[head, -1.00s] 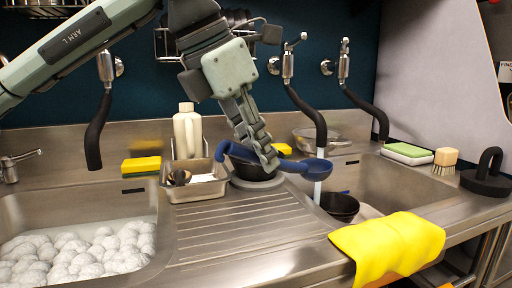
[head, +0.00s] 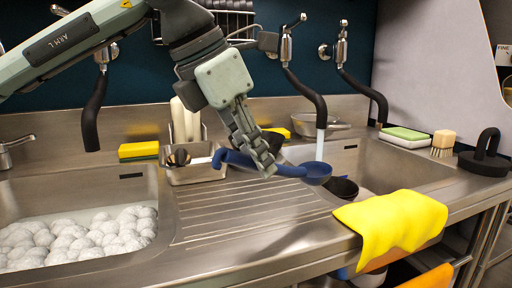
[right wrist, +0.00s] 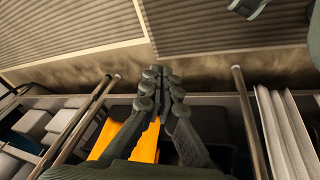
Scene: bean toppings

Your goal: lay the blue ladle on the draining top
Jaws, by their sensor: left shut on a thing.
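The blue ladle (head: 318,174) is in my left gripper (head: 266,170), which is shut on its handle in the head view. The ladle lies roughly level above the back of the draining top, its bowl to the right by the right basin's edge and its handle end to the left near the metal tray. The ribbed steel draining top (head: 232,218) between the two basins is bare at its front and middle. My right gripper (right wrist: 163,76) shows in the right wrist view with its fingertips together and nothing seen between them.
A metal tray (head: 195,174) stands behind the draining top at left. The left basin holds foam (head: 85,238). A yellow cloth (head: 395,228) hangs over the front edge.

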